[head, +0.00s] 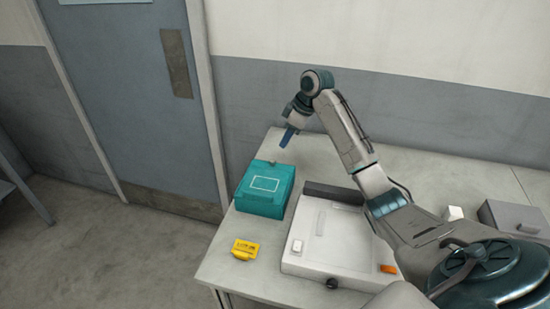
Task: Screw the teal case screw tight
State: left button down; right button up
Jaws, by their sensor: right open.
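The teal case (258,205) stands closed near the left end of the table, with a white rectangle outlined on its top. A small grey piece (272,161) shows at its back edge; it is too small to tell whether it is the case screw. My right gripper (287,138) is open, above and just behind the case's back right corner, pointing down. I see nothing held in it, and it looks apart from the case. My left gripper is out of view.
A white tray-like unit (342,249) with a dark back part lies right of the case. A yellow object (245,249) lies in front of the case near the table edge.

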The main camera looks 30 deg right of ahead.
jog(key=p, duration=0.2)
send_over(273, 161)
jog(key=s+d, duration=0.1)
jog(key=s, duration=0.1)
notch_tip(273, 161, down, 4)
jog(key=shift+s+d, duration=0.1)
jog(key=f, duration=0.1)
jog(key=w+f, duration=0.1)
jog(key=f, duration=0.1)
jog(key=shift+w+p, duration=0.15)
jog(key=shift+p, duration=0.25)
jog(key=shift+w+a+f, duration=0.15)
jog(key=shift+a+f, duration=0.3)
jog(key=shift+f, duration=0.5)
jog(key=c, duration=0.7)
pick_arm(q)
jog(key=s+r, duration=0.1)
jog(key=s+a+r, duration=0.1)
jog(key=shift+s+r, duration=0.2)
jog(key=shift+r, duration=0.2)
pick_arm(e)
grip_shut()
